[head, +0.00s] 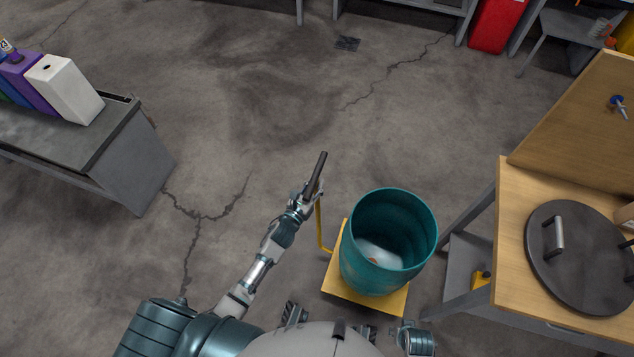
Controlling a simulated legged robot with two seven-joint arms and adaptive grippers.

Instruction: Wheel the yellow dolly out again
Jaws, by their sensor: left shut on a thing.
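The yellow dolly (368,296) stands on the floor just in front of my body, right of centre. A teal open-topped drum (388,272) stands upright on its platform, with something pale and a small red spot inside at the bottom. A yellow handle post rises from the dolly's left side to a dark grip bar (319,168). My left gripper (312,190) is shut on this handle, and its fingers partly hide the bar. My right gripper does not show.
A wooden workbench (512,245) with a round dark lid (580,258) stands close on the right. A grey bench (125,150) with coloured canisters is at the left. A red cabinet (494,25) stands at the back. The cracked concrete floor ahead is clear.

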